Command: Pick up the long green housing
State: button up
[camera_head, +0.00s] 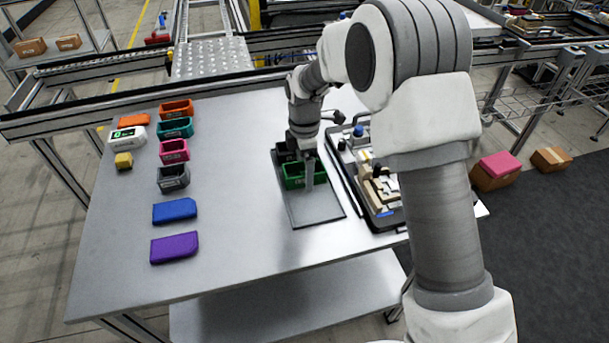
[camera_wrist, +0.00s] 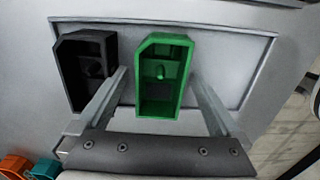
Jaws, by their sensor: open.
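The long green housing (camera_head: 293,181) lies on a grey tray (camera_head: 317,209) on the table. In the wrist view the green housing (camera_wrist: 164,75) is an open box with one cut corner. My gripper (camera_head: 308,180) is over the housing, pointing down. In the wrist view its two fingers (camera_wrist: 160,92) are spread, one on each side of the green housing, with gaps between. I cannot tell how far the fingertips reach down beside it. A black housing (camera_wrist: 86,68) sits on the same tray, left of the green one and close to the left finger.
A fixture pallet (camera_head: 375,190) with mixed parts stands right of the tray. Orange (camera_head: 176,109), teal (camera_head: 175,128), pink (camera_head: 174,150) and grey (camera_head: 173,177) housings line the left side, with blue (camera_head: 174,211) and purple (camera_head: 174,248) lids in front. The table between is clear.

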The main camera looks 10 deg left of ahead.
jog(key=c, duration=1.5)
jog(key=shift+c, duration=0.2)
jog(key=shift+r, duration=0.2)
jog(key=shift+r, duration=0.65)
notch_tip(320, 180, up, 3)
jog(key=shift+p, duration=0.3)
jog(key=w+r+p, duration=0.2)
jog(key=w+r, duration=0.4)
jog(key=w, duration=0.5)
jog(key=shift+w+r, duration=0.25)
jog(key=shift+w, duration=0.1)
